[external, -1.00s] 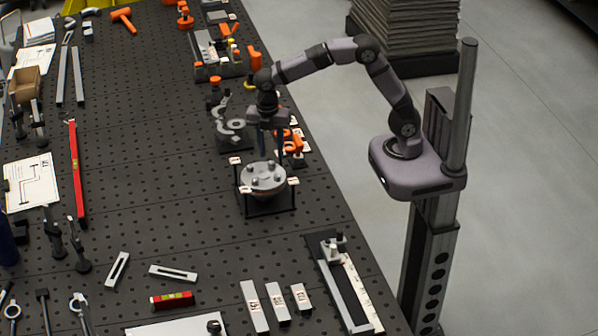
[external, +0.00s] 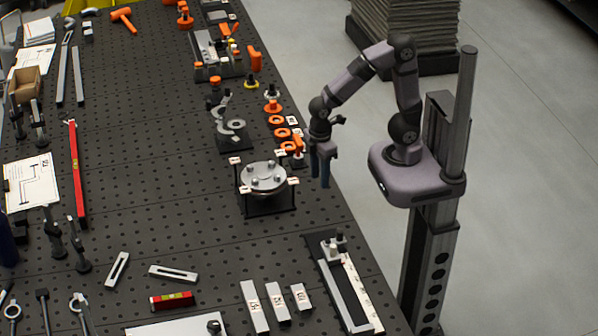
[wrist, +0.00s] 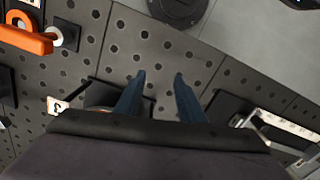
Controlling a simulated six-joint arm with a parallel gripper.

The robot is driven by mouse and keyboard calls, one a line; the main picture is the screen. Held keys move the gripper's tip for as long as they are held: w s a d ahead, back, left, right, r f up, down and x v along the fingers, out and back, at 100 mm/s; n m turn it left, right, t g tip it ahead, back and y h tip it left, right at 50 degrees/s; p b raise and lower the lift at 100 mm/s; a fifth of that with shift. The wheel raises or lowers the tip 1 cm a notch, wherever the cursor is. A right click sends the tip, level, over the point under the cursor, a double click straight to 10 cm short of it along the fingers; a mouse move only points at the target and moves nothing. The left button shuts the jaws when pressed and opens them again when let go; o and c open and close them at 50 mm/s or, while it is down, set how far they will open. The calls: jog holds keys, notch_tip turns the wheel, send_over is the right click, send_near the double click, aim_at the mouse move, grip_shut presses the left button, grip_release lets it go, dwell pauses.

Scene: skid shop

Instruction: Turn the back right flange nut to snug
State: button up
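The round grey flange (external: 264,179) sits on a black stand with small white labels at its corners. Several nuts stand on its top face, and I cannot tell from here how tight any of them is. My gripper (external: 321,182) hangs to the right of the flange near the table's right edge, apart from it. In the wrist view my gripper (wrist: 160,76) shows two blue fingers spread apart with only perforated table between them. The flange stand shows only in part at the lower left of the wrist view, behind the gripper body.
Orange clamps and rings (external: 283,133) lie on the table behind my gripper. A grey clamp (external: 232,127) stands behind the flange. A long fixture (external: 345,285) lies at the front right. Table between flange and fixture is clear.

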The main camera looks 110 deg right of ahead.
jog(key=s+f+m, duration=0.2)
jog(key=s, duration=0.1)
jog(key=s+a+f+m, duration=0.1)
jog(key=s, duration=0.1)
jog(key=shift+s+a+f+b, duration=0.1)
jog(key=shift+s+f+b, duration=0.05)
jog(key=shift+b, duration=0.25)
notch_tip(320, 180, up, 13)
jog(key=p, duration=1.3)
jog(key=m+b, duration=0.6)
jog(key=b, duration=0.2)
send_over(251, 166)
jog(key=shift+s+a, duration=0.25)
jog(key=shift+w+d, duration=0.3)
jog(key=shift+w, duration=0.05)
jog(key=shift+f+p, duration=1.35)
jog(key=shift+f, duration=2.2)
grip_shut()
